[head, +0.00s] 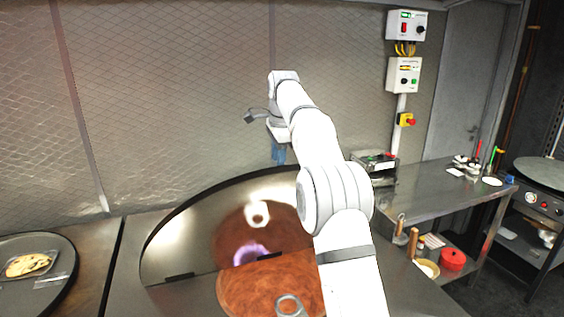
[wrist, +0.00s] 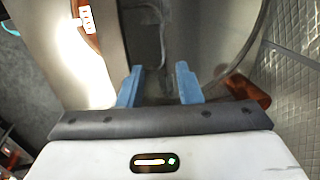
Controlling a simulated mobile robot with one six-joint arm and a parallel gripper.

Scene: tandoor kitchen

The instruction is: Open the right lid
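The right lid (head: 182,240) is a large round polished steel disc with a dark rim. In the head view it stands raised, tilted up on its hinge edge behind a round brown surface (head: 262,284). That surface carries a metal ring (head: 289,305), and the lid mirrors both. My gripper (head: 278,153), with blue fingers, hangs above the lid's upper edge, seemingly apart from it. In the wrist view my gripper (wrist: 160,86) has its fingers spread with nothing clearly held between them. My arm hides the right part of the lid.
A dark round plate (head: 62,268) with a flatbread (head: 28,265) lies at the left. A quilted metal wall (head: 170,100) stands behind. At the right are a steel table (head: 425,188), control boxes (head: 404,75) and a red pot (head: 453,259). Air above the lid's left side is free.

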